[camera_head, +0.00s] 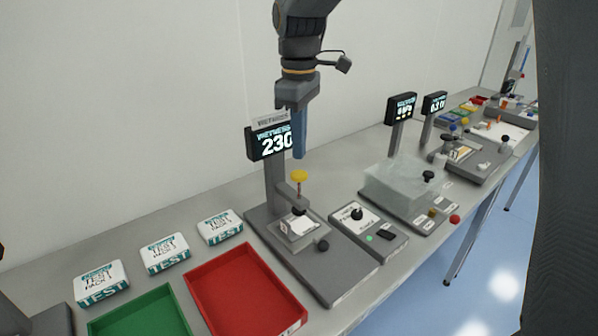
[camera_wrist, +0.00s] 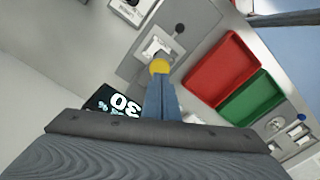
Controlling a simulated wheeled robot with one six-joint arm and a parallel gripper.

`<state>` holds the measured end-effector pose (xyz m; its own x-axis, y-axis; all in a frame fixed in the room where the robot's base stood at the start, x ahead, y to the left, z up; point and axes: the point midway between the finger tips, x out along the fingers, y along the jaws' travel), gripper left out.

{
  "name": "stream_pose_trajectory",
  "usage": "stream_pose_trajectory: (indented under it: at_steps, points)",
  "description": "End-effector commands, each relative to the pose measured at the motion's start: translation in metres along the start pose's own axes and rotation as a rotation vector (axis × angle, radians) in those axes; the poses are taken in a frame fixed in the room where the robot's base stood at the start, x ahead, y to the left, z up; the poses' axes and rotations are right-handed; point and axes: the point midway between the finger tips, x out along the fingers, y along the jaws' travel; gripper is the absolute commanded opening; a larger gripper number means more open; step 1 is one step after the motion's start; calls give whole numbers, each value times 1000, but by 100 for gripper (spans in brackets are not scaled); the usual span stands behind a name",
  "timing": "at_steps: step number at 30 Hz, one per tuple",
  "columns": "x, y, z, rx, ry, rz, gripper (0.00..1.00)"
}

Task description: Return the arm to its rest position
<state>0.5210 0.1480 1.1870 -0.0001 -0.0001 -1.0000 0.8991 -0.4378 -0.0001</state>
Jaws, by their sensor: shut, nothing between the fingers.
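My gripper (camera_head: 299,135) hangs from the arm in the head view, fingers pointing down, above the wetness tester (camera_head: 277,190) and just in front of its display (camera_head: 268,142), which reads 230. The two blue fingers are together with nothing between them. In the wrist view my gripper (camera_wrist: 159,88) is also shut, its tips close to the yellow knob (camera_wrist: 159,66) in the picture. In the head view the yellow knob (camera_head: 299,176) stands below the fingertips with a gap. A white piece (camera_head: 300,226) lies on the tester's small platform.
A red tray (camera_head: 243,290) and a green tray (camera_head: 140,318) lie at the front left, with three test packs (camera_head: 165,254) behind them. Right of the tester are a control box (camera_head: 368,228), a clear-covered device (camera_head: 402,190) and more displays. A wall is behind the bench.

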Motion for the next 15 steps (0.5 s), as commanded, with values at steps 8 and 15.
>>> stream_pose_trajectory:
  at_steps: [8,15]
  points:
    - [48,-2,46,235,15,14,0]
    - [141,-32,142,759,67,49,0]
